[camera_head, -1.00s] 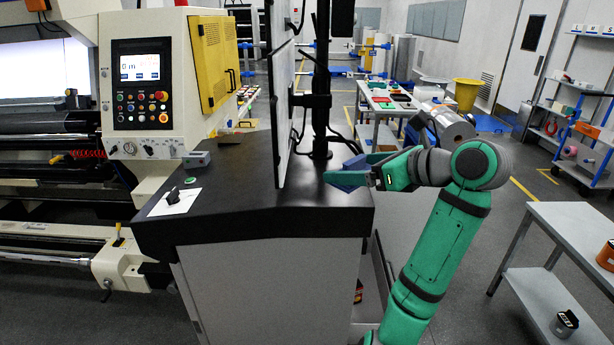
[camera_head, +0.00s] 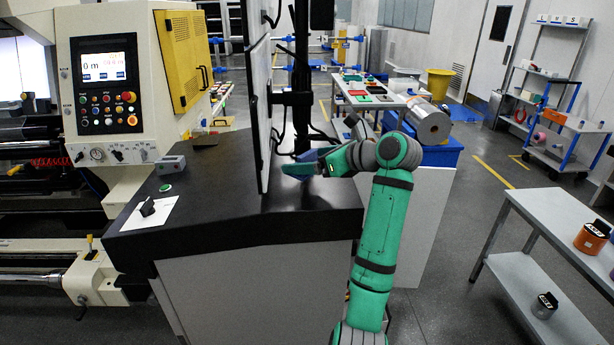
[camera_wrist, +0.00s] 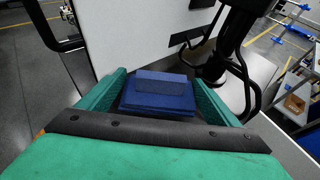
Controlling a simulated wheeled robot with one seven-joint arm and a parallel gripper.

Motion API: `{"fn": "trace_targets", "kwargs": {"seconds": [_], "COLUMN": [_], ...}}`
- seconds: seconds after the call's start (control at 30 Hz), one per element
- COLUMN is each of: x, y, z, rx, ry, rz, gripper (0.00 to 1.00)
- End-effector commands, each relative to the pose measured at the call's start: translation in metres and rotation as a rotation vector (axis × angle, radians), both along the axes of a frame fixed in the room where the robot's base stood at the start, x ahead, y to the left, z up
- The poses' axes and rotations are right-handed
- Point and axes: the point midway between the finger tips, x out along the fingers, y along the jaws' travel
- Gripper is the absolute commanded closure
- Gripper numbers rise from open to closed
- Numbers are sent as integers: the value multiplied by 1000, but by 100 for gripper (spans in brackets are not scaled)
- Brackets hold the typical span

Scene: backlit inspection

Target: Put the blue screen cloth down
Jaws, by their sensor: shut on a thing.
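The blue screen cloth (camera_wrist: 160,92) is a folded blue block between the two green fingers of my gripper (camera_wrist: 157,88) in the wrist view. In the head view the blue cloth (camera_head: 300,169) shows at the tip of my gripper (camera_head: 312,165), just above the dark desk top (camera_head: 225,200), behind the upright screen panel. My gripper is shut on the cloth. I cannot tell whether the cloth touches the desk top.
The upright screen panel (camera_head: 262,120) and a black monitor post (camera_head: 302,80) stand close to my gripper. A grey box (camera_head: 171,165) and a black knob on a white sheet (camera_head: 165,213) lie on the left part of the desk. A grey table (camera_head: 565,225) stands at right.

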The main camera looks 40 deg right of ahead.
Motion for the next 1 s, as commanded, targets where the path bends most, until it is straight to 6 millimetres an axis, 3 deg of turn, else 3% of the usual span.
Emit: {"fn": "trace_targets", "kwargs": {"seconds": [0.1,0.37,0.63,0.97,1.0], "x": [7,17,20,21,21], "y": [-9,-13,-14,-13,-13], "z": [-14,-27,-60,-62,-63], "rx": [1,0,1,0,0], "ry": [1,0,0,-1,-1], "rz": [-7,-10,-9,-8,-9], "gripper": [36,36,36,36,13]}}
